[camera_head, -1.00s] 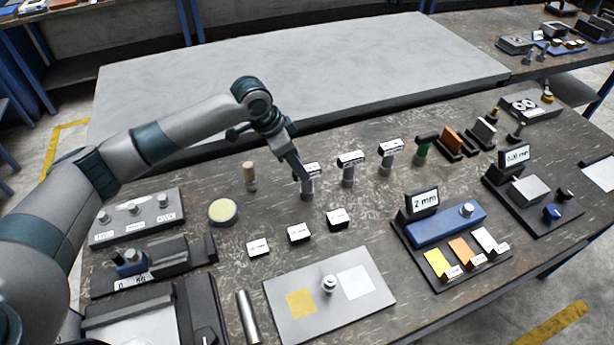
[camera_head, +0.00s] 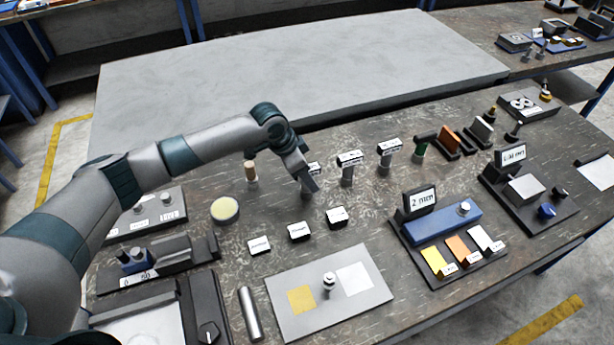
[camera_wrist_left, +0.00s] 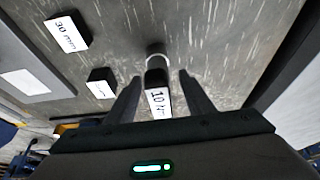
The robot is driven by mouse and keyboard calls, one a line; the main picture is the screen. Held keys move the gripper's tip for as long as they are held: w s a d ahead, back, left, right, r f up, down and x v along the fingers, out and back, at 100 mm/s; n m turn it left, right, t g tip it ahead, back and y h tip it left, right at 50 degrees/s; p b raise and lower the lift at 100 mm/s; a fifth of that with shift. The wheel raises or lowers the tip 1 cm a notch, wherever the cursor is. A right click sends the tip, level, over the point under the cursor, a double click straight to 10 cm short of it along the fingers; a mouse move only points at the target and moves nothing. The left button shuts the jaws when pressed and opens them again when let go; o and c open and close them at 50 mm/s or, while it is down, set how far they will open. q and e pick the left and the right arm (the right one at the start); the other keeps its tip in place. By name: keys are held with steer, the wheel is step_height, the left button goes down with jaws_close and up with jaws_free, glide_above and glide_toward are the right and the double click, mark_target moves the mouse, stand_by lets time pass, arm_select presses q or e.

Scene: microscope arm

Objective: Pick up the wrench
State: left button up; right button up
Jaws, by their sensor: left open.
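I cannot tell for certain which thing is the wrench. My left gripper (camera_head: 308,184) points down at the nearest of several metal posts with labelled heads, and hides most of it in the head view. The wrist view shows my left gripper (camera_wrist_left: 160,90) open, its dark fingers on either side of a labelled black head (camera_wrist_left: 158,93) that reads about "10". A round metal post (camera_wrist_left: 156,58) shows just beyond that head. I cannot tell whether the fingers touch it. Two similar posts, a middle one (camera_head: 347,174) and a farther one (camera_head: 386,160), stand to the right. My right gripper is out of view.
Several small labelled blocks (camera_head: 300,232) lie in front of the posts. A wooden-topped peg (camera_head: 251,171) and a yellow round dish (camera_head: 225,210) are to the left. A grey plate (camera_head: 320,310) and a blue-block stand (camera_head: 440,226) are nearer. A green-handled tool (camera_head: 421,150) stands right.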

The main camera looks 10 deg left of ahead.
mark_target(306, 194)
arm_select(q)
steer(key=shift+p+x, duration=0.45)
steer(key=shift+x, duration=1.3)
steer(key=shift+d, duration=0.1)
steer(key=shift+s, duration=0.1)
steer(key=shift+r, duration=0.1)
jaws_close()
